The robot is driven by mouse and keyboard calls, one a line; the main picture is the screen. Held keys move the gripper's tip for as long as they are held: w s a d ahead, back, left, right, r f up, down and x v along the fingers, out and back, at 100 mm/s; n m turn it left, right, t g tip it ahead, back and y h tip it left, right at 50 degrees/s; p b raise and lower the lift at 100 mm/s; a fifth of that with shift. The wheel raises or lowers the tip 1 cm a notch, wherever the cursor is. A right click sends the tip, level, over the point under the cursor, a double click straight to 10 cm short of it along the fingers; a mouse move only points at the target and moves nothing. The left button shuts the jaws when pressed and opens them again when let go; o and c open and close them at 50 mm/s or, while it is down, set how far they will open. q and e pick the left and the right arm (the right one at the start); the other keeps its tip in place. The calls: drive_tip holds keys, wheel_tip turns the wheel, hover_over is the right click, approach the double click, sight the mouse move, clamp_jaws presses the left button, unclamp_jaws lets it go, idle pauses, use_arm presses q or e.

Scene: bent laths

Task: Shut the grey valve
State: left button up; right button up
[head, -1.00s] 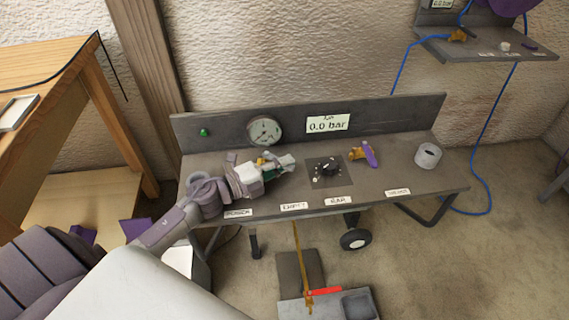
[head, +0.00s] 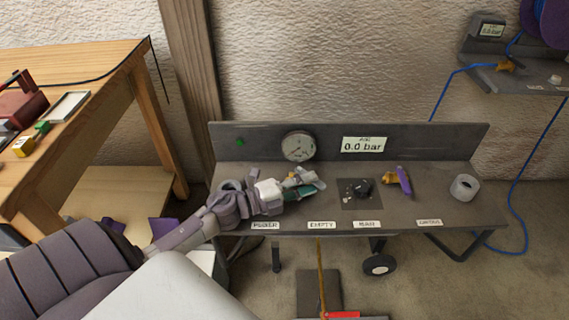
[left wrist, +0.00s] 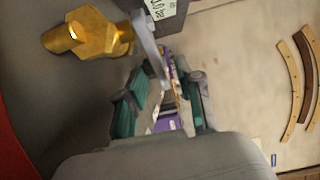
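The grey valve shows as a brass body (left wrist: 95,35) with a grey lever (left wrist: 150,48) in the left wrist view. In the head view its brass part (head: 291,177) is partly hidden behind my left gripper (head: 308,187), low over the bench. In the left wrist view, my left gripper (left wrist: 165,105) has its two teal-padded fingers apart. The lever's end reaches towards the space between them; I cannot tell whether they touch it. Another brass valve (head: 389,177) with a purple handle (head: 404,181) stands farther right. My right gripper is not in view.
The grey bench (head: 440,205) carries a round gauge (head: 298,146), a display (head: 364,145) reading 0.0 bar, a black knob (head: 362,189) and a grey ring (head: 464,187). A wooden table (head: 100,70) stands left. A blue hose (head: 515,190) hangs at right.

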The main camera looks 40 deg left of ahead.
use_arm(q)
drive_tip(key=v, duration=0.9)
drive_tip(key=shift+s+a, duration=0.1)
drive_tip(key=shift+s, duration=0.1)
